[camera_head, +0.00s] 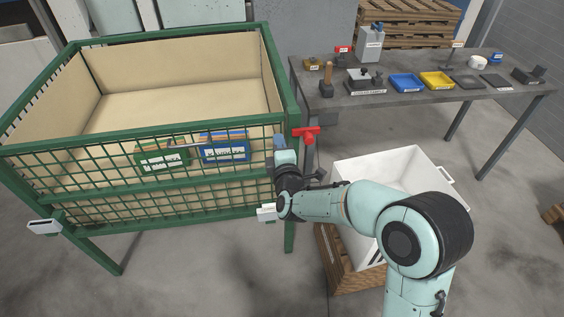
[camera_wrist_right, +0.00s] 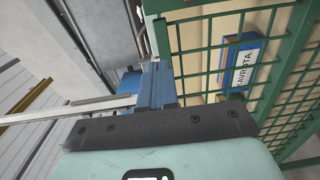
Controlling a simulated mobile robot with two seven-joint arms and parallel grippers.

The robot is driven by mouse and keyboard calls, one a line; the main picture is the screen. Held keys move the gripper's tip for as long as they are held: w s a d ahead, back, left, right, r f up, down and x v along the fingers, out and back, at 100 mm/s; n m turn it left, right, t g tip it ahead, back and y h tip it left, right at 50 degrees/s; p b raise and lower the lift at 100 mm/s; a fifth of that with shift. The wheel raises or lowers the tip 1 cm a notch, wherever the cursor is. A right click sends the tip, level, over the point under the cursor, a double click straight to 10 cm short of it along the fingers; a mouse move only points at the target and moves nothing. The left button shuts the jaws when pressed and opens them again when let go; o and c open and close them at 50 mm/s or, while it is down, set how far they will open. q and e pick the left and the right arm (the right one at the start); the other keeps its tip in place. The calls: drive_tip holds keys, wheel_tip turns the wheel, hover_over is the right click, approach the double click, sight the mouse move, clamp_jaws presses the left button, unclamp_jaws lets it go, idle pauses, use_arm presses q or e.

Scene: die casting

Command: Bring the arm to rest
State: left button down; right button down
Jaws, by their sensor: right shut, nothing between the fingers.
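My right arm reaches in from the lower right in the head view. My right gripper (camera_head: 279,142) is at the right front corner of the green mesh cage, just left of a red handle (camera_head: 306,134). Its blue fingers are shut and empty. In the right wrist view the fingers (camera_wrist_right: 155,84) stand together beside the green mesh. I cannot tell whether they touch the cage. My left gripper is not in view.
The green cage (camera_head: 140,194), lined in beige, fills the left, with a green label box (camera_head: 162,155) and a blue one (camera_head: 225,148) at its front. A white bin (camera_head: 385,160) stands on a wooden pallet below my forearm. A grey worktable (camera_head: 425,98) with trays and tools stands behind.

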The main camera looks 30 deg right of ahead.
drive_tip(key=v, duration=0.5)
drive_tip(key=shift+s+f, duration=0.25)
drive_tip(key=shift+s, duration=0.1)
